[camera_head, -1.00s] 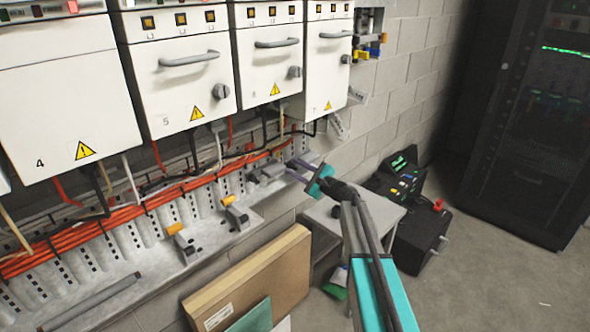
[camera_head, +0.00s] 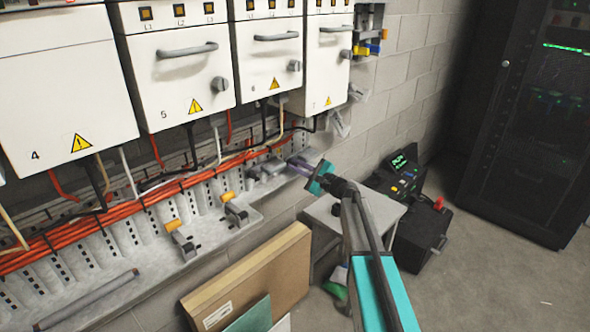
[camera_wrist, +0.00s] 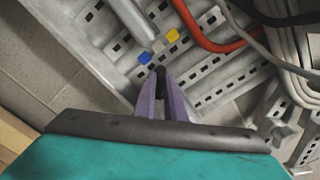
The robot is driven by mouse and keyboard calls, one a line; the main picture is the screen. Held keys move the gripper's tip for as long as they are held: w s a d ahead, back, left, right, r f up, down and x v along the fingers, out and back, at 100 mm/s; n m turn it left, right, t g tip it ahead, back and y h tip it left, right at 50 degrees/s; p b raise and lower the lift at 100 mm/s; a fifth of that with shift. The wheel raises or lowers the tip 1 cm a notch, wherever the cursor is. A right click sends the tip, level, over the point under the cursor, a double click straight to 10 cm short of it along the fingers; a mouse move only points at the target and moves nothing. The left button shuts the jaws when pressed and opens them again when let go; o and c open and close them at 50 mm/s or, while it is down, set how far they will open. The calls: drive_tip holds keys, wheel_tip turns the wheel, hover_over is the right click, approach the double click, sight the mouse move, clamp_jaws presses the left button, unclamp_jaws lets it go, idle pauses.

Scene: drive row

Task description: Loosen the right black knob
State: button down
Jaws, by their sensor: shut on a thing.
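A small black knob (camera_wrist: 160,78) shows in the wrist view between the tips of two purple fingers. My gripper (camera_wrist: 160,88) is shut on it, with the fingers close together in a narrow V. In the head view my gripper (camera_head: 297,163) reaches the right end of the grey rail shelf below the cabinets. The knob is too small or hidden to make out there. Its lower part is hidden by the fingers in the wrist view.
An orange cable (camera_wrist: 205,35) and grey pipes run nearby. White cabinets (camera_head: 270,60) hang above the shelf. A cardboard box (camera_head: 255,275) and a small grey table (camera_head: 340,215) stand below.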

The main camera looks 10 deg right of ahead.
drive_tip(key=shift+s+a+f+n+b, duration=0.1)
drive_tip(key=shift+f+n+b, duration=0.2)
drive_tip(key=shift+b, duration=0.45)
drive_tip(key=n+b, duration=0.6)
drive_tip(key=b, duration=0.4)
drive_tip(key=n+b, duration=0.6)
drive_tip(key=b, duration=0.5)
drive_tip(key=n+b, duration=0.6)
drive_tip(key=b, duration=0.4)
drive_tip(key=shift+f+b, duration=0.3)
drive_tip(key=shift+f, duration=0.1)
drive_tip(key=shift+r+n, duration=0.15)
drive_tip(key=shift+n, duration=0.25)
drive_tip(key=c, duration=1.8)
unclamp_jaws()
drive_tip(key=shift+r, duration=0.1)
